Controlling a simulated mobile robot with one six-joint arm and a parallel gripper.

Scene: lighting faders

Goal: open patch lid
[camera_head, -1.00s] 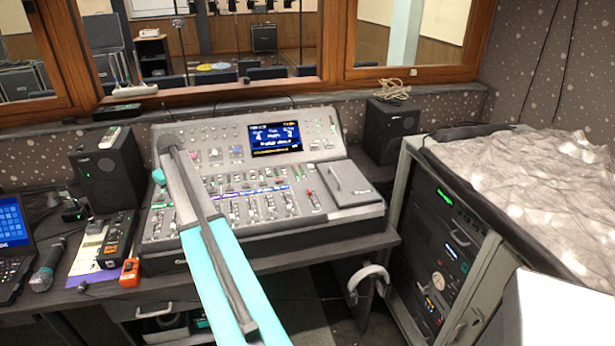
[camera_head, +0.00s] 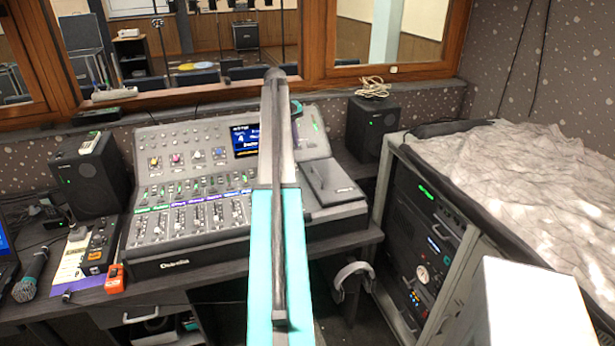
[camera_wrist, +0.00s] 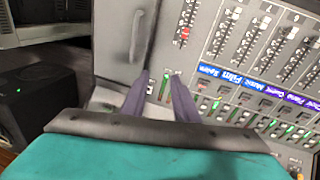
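The patch lid (camera_head: 332,182) is a flat dark grey panel at the right end of the mixing console (camera_head: 190,258). It lies closed. In the wrist view the lid (camera_wrist: 110,40) is at the upper left, with a long dark raised handle (camera_wrist: 142,35) along its edge. My gripper (camera_wrist: 158,88) is open, with two dark purple fingers apart and nothing between them. Its fingertips are over the console face just below the handle in that view, apart from it as far as I can tell. In the head view my arm hides the fingers and part of the console.
Faders with coloured label strips (camera_wrist: 255,88) lie beside the lid. A black speaker (camera_head: 372,128) stands behind the console at right, another (camera_head: 92,175) at left. A rack (camera_head: 420,250) stands to the right. The window ledge runs behind the console.

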